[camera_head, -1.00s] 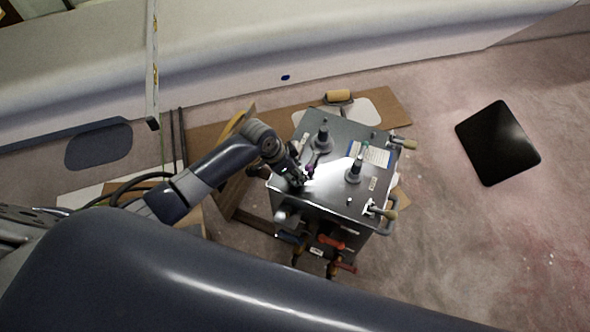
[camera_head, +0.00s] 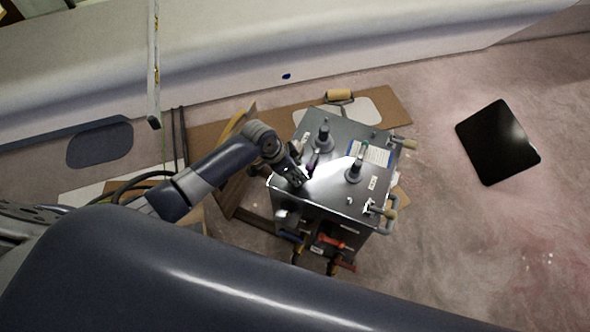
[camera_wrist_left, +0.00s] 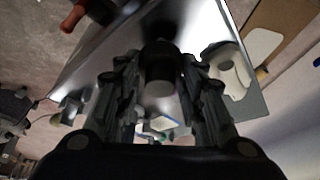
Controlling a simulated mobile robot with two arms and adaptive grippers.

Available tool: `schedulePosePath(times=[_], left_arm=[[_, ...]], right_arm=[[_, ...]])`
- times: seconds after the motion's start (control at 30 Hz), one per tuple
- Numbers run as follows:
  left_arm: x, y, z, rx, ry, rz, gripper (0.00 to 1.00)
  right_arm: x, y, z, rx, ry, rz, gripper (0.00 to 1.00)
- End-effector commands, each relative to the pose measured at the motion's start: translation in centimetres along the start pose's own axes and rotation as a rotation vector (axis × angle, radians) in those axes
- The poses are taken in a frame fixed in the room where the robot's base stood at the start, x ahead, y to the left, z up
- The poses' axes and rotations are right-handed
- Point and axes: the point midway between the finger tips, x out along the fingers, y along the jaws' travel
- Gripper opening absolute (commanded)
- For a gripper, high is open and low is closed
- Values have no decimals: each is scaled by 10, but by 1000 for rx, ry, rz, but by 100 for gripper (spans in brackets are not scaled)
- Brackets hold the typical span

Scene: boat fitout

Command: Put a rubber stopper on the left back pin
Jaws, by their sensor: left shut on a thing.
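My left gripper (camera_head: 303,182) is low over the near-left part of the metal box's top plate (camera_head: 330,200). In the left wrist view, a dark cylinder with a greyer end, which looks like the rubber stopper (camera_wrist_left: 161,72), sits between the fingertips of the left gripper (camera_wrist_left: 160,75), which is shut on it. Two dark upright posts with wide bases, one farther back (camera_head: 323,138) and one to the right (camera_head: 355,168), stand on the plate. Small pins, one at the back (camera_head: 374,135) and one at the front (camera_head: 349,201), also show. Whatever is under the gripper is hidden. My right gripper is out of view.
A white label (camera_head: 370,154) is on the plate. Handles and wooden-gripped clamps (camera_head: 384,212) edge its right side; red and blue tools (camera_head: 330,242) hang in front. A black panel (camera_head: 497,143) lies on the right floor.

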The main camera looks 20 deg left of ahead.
Motion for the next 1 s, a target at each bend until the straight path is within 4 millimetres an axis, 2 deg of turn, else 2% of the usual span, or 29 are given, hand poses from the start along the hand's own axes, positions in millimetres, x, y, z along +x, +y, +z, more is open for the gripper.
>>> schedulePosePath(times=[0.67, 1.0], left_arm=[[12, 0, 5, 0, 0, 0, 13], [13, 0, 5, 0, 0, 0, 13]], right_arm=[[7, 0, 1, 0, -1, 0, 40], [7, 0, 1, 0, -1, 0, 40]])
